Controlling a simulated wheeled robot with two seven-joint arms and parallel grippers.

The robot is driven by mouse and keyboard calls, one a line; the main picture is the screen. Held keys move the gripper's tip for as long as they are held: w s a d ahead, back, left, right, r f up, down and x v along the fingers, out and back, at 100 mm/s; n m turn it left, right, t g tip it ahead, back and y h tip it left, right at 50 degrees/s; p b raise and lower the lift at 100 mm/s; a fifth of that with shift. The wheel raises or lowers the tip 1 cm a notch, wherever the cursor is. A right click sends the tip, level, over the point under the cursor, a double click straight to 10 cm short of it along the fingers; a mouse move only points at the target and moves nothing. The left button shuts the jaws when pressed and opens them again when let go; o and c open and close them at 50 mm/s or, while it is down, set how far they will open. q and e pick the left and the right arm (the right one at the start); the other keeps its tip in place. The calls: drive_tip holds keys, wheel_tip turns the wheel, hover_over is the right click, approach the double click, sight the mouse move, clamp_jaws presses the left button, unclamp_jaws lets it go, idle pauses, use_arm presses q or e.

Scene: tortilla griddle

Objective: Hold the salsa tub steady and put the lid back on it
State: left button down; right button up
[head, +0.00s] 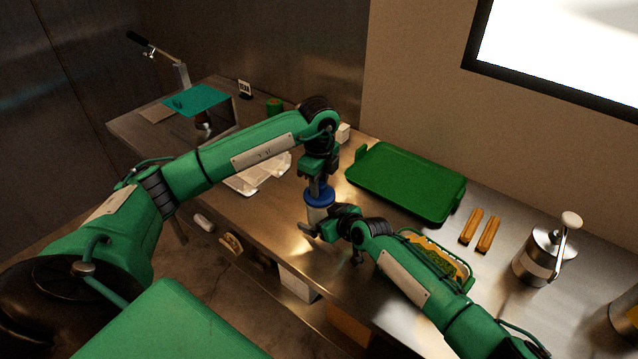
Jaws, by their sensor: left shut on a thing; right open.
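The blue lid (319,199) is at the middle of the view, directly above the pale salsa tub (316,215). My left gripper (318,187) points down from above and is shut on the lid. The lid appears level and at the tub's top; I cannot tell whether it is seated or just above the rim. My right gripper (331,243) is open, low beside the tub on its near right side. One finger reaches in front of the tub's lower part. The tub's base is partly hidden by this gripper.
A green tray (405,182) lies behind to the right. A food-filled container (436,258) is partly under my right arm. White paper (240,184) lies left. The counter's front edge is close.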

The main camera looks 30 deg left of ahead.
drive_tip(key=shift+a+f, duration=0.1)
drive_tip(key=shift+a, duration=0.1)
drive_tip(key=c, duration=1.1)
drive_tip(key=shift+o, duration=0.2)
drive_tip(key=o, duration=0.6)
drive_tip(key=shift+f, duration=0.35)
drive_tip(key=shift+r, duration=0.2)
